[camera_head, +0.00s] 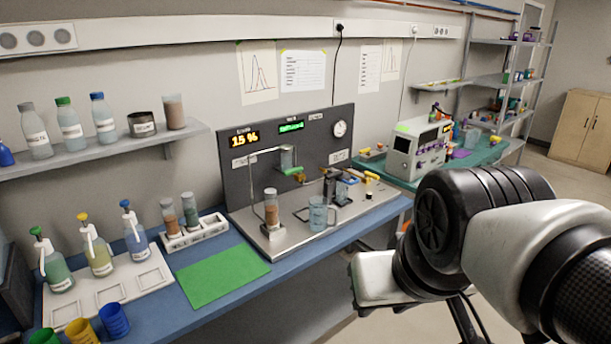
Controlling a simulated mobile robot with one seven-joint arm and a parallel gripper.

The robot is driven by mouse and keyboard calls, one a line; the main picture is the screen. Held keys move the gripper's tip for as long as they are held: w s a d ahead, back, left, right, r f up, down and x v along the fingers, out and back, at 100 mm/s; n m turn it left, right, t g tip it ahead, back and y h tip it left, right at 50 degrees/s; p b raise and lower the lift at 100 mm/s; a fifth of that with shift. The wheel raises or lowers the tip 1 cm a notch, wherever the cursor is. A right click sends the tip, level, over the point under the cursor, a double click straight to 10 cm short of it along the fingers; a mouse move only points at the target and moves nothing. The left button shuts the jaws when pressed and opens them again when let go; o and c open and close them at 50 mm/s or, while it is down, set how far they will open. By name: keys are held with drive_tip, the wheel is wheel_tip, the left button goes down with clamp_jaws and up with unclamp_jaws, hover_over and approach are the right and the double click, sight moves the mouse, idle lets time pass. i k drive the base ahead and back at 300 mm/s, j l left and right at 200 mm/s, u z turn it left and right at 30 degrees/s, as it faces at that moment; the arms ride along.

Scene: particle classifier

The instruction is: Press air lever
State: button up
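The particle classifier has a dark upright panel (243,185) with a lit "15 %" display, a green display and a round gauge. Its metal base (345,212) stands on the blue bench. At the base's right are a black lever-like part (330,187) and a small yellow-tipped handle (371,176). I cannot tell which part is the air lever. A glass beaker (318,213) and a tube of brown particles (271,208) stand on the base. My arm fills the lower right, apart from the classifier. My gripper's fingers do not show.
Left of the classifier are a green mat (222,276), a white tube rack (195,232) and several pump bottles on a white tray (140,282). A shelf (110,150) with bottles hangs above. A white instrument (420,150) stands on the green bench at right.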

sight(367, 174)
drive_tip(key=i+l+u, duration=0.1)
drive_tip(key=i+l, duration=0.25)
drive_tip(key=i+l+u, duration=0.1)
drive_tip(key=i+l, duration=0.25)
drive_tip(key=l, duration=0.15)
drive_tip(key=i+l+u, duration=0.1)
drive_tip(key=i+l, duration=0.55)
drive_tip(key=l, duration=0.25)
drive_tip(key=i+l+u, duration=0.15)
drive_tip(key=i+l, duration=0.2)
drive_tip(key=l, duration=0.15)
drive_tip(key=i+l+u, duration=0.1)
drive_tip(key=i+l, duration=0.2)
drive_tip(key=l, duration=0.2)
drive_tip(key=i+l+u, duration=0.1)
drive_tip(key=i+l, duration=0.15)
drive_tip(key=l, duration=0.3)
drive_tip(key=i+l+u, duration=0.1)
drive_tip(key=i+l, duration=0.15)
drive_tip(key=l, duration=0.3)
